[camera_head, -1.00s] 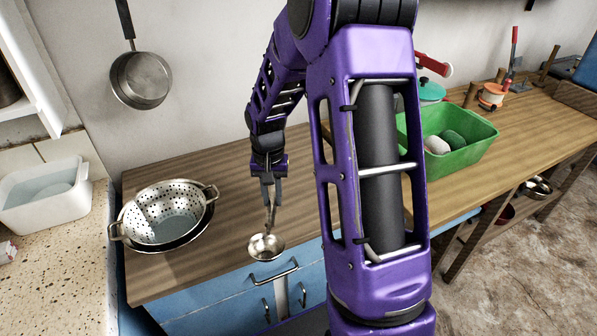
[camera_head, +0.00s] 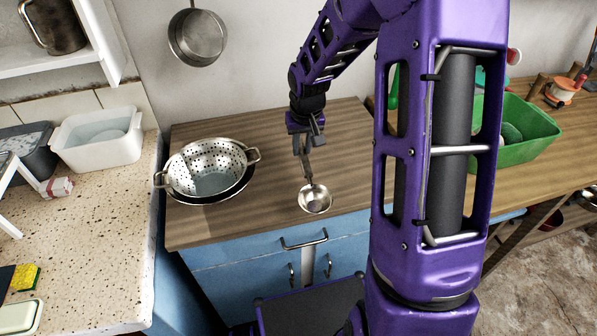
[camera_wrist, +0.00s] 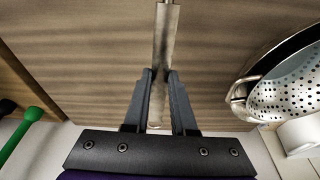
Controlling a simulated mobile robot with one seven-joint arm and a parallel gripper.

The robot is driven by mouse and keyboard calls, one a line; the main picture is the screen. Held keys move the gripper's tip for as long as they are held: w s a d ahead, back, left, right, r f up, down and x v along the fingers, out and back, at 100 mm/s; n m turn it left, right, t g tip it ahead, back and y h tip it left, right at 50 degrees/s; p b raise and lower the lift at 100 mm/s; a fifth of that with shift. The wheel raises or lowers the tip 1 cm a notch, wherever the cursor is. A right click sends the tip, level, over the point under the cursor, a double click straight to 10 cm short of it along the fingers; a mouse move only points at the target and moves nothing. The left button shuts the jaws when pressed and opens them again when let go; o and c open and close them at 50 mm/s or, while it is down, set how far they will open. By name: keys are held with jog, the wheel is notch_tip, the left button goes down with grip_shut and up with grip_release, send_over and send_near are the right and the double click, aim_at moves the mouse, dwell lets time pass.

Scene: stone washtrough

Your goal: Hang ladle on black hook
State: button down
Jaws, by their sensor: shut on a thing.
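The ladle's round metal bowl (camera_head: 315,199) shows in the head view over the front part of the brown wooden worktop (camera_head: 345,135). My gripper (camera_head: 304,150) is above the bowl and shut on the ladle's handle. In the wrist view the flat metal handle (camera_wrist: 164,45) runs between my two dark fingers (camera_wrist: 160,78) and out of the top of the picture. The ladle's bowl is out of the wrist view. I cannot tell how high the bowl is above the worktop. No black hook can be made out in either view.
A metal colander in a pan (camera_head: 210,170) stands left of the ladle, and it also shows in the wrist view (camera_wrist: 285,95). A saucepan (camera_head: 197,36) hangs on the wall behind. A green tub (camera_head: 525,140) is at right. A white basin (camera_head: 95,138) stands on the left counter.

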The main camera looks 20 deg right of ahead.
jog(key=w+d+r+t, duration=0.5)
jog(key=w+r, duration=0.2)
jog(key=r, duration=0.2)
jog(key=w+d+r+t, duration=0.1)
jog(key=d+r+t, duration=0.1)
jog(key=r, duration=0.7)
jog(key=w+d+r+t+p, duration=0.1)
jog(key=r+t, duration=0.3)
jog(key=r, duration=0.4)
jog(key=w+d+r+t+p, duration=0.1)
jog(key=w+d+r+t, duration=0.2)
jog(key=r, duration=0.6)
jog(key=shift+d+r+n+t, duration=0.2)
jog(key=shift+r+n+t, duration=0.1)
jog(key=shift+t, duration=0.3)
jog(key=shift+s, duration=0.1)
jog(key=w+f+b, duration=0.1)
jog(key=w, duration=0.9)
jog(key=shift+f, duration=0.35)
